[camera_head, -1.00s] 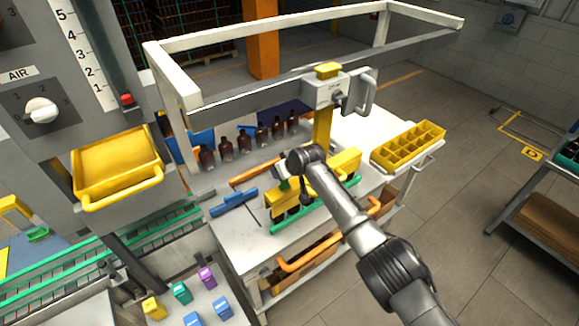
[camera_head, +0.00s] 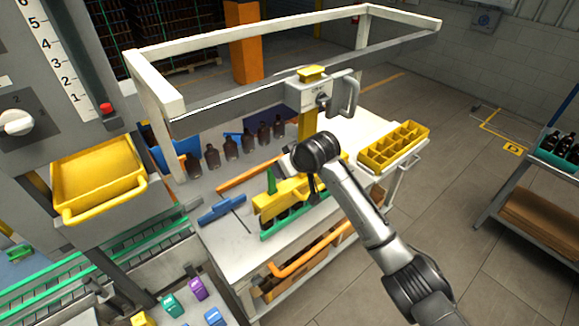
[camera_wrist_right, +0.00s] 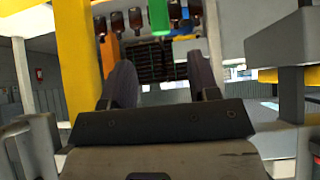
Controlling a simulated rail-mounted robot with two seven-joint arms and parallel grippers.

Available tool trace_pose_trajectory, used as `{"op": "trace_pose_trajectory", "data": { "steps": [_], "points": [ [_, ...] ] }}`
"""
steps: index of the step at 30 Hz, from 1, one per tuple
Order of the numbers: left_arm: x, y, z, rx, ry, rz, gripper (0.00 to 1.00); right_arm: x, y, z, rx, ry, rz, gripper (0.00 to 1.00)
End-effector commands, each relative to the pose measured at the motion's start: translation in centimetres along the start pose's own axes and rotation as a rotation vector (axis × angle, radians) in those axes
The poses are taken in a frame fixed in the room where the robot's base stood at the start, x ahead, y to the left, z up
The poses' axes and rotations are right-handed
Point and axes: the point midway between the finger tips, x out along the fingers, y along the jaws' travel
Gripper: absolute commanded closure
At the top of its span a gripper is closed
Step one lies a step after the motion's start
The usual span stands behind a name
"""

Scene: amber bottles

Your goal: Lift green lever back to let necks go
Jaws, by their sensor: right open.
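The green lever (camera_head: 271,180) stands upright at the left end of the yellow clamp bar (camera_head: 268,206) in the head view. Dark bottles (camera_head: 284,217) show below the bar, in a green holder (camera_head: 312,218); their necks are hidden by the bar. My right gripper (camera_head: 314,188) is just right of the lever, apart from it, and mostly hidden behind my wrist. In the right wrist view, my gripper (camera_wrist_right: 163,78) has its fingers wide apart with nothing between them. A green piece (camera_wrist_right: 158,17), probably the lever, shows beyond them. My left gripper is not in view.
A yellow post (camera_head: 308,122) with a grey handled head (camera_head: 322,90) rises behind my right wrist. A white frame (camera_head: 150,75) spans above. Several amber bottles (camera_head: 231,148) stand at the back. A yellow divided crate (camera_head: 395,146) is at right; a blue T-shaped tool (camera_head: 221,209) lies left.

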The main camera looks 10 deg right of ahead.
Motion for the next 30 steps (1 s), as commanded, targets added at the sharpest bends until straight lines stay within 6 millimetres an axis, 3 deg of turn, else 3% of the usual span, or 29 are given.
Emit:
{"op": "trace_pose_trajectory", "data": {
  "steps": [8, 26, 30],
  "points": [
    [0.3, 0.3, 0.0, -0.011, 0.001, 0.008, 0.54, -1.5, 0.0, 0.1, 0.0, -0.001, 0.0, 0.45],
    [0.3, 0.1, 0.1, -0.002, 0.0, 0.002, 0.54, -1.6, 0.3, 0.4, -0.015, -0.021, 0.021, 0.45],
    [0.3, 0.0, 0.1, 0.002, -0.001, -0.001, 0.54, -4.3, 0.1, -1.1, -0.085, 0.03, 0.112, 0.45]
  ]
}}
